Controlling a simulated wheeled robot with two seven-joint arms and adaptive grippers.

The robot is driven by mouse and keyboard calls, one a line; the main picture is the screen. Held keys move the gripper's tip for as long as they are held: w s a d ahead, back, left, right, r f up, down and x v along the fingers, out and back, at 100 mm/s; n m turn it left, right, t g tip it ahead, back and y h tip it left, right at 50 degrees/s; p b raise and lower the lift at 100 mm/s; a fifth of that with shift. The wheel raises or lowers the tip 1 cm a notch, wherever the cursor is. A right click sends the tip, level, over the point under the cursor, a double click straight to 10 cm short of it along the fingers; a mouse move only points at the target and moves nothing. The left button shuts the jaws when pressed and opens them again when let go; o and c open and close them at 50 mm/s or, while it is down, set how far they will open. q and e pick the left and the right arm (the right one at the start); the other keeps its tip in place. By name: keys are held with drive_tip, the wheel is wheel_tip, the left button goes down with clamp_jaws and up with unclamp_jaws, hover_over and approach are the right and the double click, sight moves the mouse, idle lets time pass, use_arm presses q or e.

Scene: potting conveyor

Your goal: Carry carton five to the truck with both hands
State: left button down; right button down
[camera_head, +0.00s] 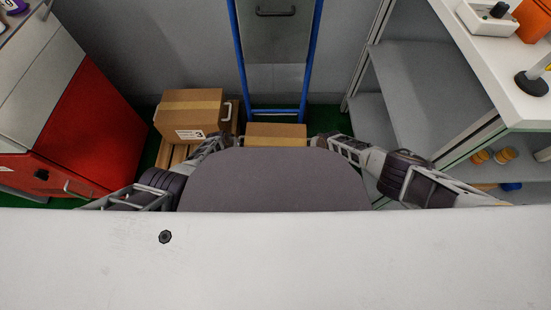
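A brown carton (275,129) with a tan top shows straight ahead, between my two grippers; its lower part is hidden behind the grey rounded body part in front. No number shows on it, so I cannot tell whether it is carton five. My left gripper (231,142) is at its left side and my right gripper (318,141) at its right side. Both are close to the carton's side handles, but the fingers are too small to tell whether they are closed on them. The blue-framed truck (313,50) with a grey plate stands upright just behind the carton.
Another carton (185,105), with a white label and a side handle, sits on a wooden pallet (164,153) to the left. A red cabinet (95,125) stands at far left. Grey shelving (425,85) and a white worktop (480,60) take up the right side.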

use_arm(q)
drive_tip(key=shift+w+a+f+b, duration=0.15)
drive_tip(key=shift+f+b, duration=0.1)
drive_tip(key=shift+b, duration=0.1)
use_arm(e)
drive_tip(key=shift+w+d+f, duration=0.1)
drive_tip(key=shift+d+f, duration=0.1)
drive_tip(key=shift+f, duration=0.1)
use_arm(q)
drive_tip(key=c, duration=1.8)
unclamp_jaws()
drive_tip(key=shift+f, duration=0.1)
use_arm(e)
drive_tip(key=c, duration=1.8)
unclamp_jaws()
use_arm(q)
drive_tip(key=o, duration=0.3)
use_arm(e)
drive_tip(key=o, duration=0.3)
drive_tip(key=shift+a, duration=0.15)
use_arm(q)
drive_tip(key=shift+v, duration=1.3)
drive_tip(key=shift+v, duration=2.7)
drive_tip(key=shift+r, duration=0.3)
use_arm(e)
drive_tip(key=shift+r, duration=0.25)
